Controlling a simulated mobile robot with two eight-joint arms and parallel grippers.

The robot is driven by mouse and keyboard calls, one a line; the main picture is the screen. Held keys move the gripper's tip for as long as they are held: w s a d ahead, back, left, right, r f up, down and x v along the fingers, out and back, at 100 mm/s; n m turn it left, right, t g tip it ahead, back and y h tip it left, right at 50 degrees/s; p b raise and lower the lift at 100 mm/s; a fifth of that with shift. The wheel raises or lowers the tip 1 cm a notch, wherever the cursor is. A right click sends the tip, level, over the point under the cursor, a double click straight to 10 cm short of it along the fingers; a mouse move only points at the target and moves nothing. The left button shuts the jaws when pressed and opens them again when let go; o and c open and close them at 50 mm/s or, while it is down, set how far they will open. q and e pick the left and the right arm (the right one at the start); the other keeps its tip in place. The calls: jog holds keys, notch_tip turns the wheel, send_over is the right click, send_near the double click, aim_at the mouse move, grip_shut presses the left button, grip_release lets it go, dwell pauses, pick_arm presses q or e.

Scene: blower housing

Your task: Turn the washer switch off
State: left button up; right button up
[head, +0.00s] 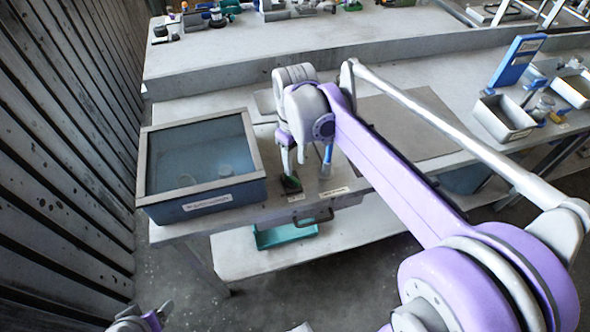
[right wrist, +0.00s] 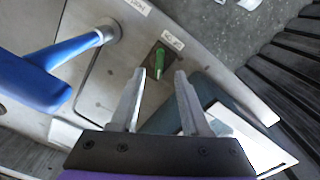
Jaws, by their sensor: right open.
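The washer (head: 200,165) is a blue-grey box with a metal-framed clear lid, at the left of the bench in the head view. Its switch is a small green lever on a dark plate (head: 291,184) at the bench's front edge, just right of the washer. In the right wrist view the green switch (right wrist: 160,62) shows just beyond the fingertips, beside a white label. My right gripper (head: 292,170) is open and points down above the switch. In the right wrist view its fingers (right wrist: 160,76) stand apart with nothing between them.
A blue-handled tool (right wrist: 45,80) stands in a metal holder (right wrist: 108,30) close to the switch. A drawer handle (head: 312,217) and a teal tray (head: 285,234) are below the bench top. Grey bins (head: 503,118) stand at the right.

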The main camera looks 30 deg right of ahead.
aim_at(295, 179)
notch_tip(295, 179, up, 4)
jog(key=shift+r, duration=0.2)
dwell(0.4)
jog(key=s+a+f+m+t, duration=0.3)
jog(key=s+a+f+t, duration=0.2)
jog(key=s+f, duration=0.6)
jog(key=s+a, duration=0.2)
jog(key=s, duration=0.1)
jog(key=shift+s+f, duration=0.2)
jog(key=shift+f, duration=0.15)
